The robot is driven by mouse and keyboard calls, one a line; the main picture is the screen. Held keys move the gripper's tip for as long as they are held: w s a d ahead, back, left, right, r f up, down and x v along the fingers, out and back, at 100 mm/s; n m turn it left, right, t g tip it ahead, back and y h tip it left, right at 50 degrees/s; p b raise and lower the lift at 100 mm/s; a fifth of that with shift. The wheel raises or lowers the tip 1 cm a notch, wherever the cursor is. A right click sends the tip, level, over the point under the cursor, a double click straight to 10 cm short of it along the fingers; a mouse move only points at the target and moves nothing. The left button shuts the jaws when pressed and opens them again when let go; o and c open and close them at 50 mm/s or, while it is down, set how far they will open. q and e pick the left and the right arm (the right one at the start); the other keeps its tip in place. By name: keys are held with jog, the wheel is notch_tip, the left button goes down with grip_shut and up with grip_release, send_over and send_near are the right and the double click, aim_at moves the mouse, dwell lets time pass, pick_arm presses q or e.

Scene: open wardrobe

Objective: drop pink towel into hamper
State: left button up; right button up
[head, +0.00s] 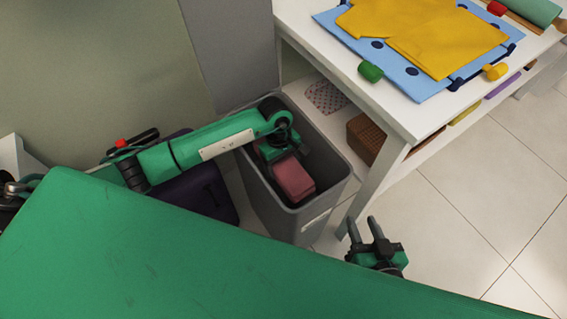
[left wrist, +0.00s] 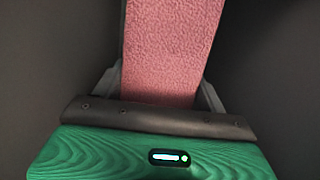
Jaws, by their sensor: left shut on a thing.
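The grey hamper (head: 270,207) stands on the floor beside the white table. My left gripper (head: 282,162) reaches down into the hamper's opening and is shut on the pink towel (head: 294,179). The towel is inside the hamper's walls, below the rim. In the left wrist view the towel (left wrist: 170,55) runs up from between the two fingers, with dark hamper walls around it. The towel's lower end and the hamper's bottom are hidden. My right gripper (head: 364,231) is apart from the hamper, to its right, with its two fingers spread and nothing between them.
The white table (head: 405,120) stands close to the hamper's right side, with yellow (head: 440,40) and blue (head: 400,80) clothing on top. A brown basket (head: 366,139) sits on its lower shelf. A dark purple object (head: 195,193) is left of the hamper. Tiled floor at right is clear.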

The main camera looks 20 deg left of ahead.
pick_arm(q)
jog(key=shift+f+b, duration=0.35)
dwell(0.4)
jog(key=o, duration=0.8)
jog(key=shift+c, duration=0.3)
jog(key=shift+r+p, duration=1.55)
jog(key=shift+r, duration=1.05)
jog(key=shift+r+p, duration=0.9)
jog(key=shift+r, duration=0.95)
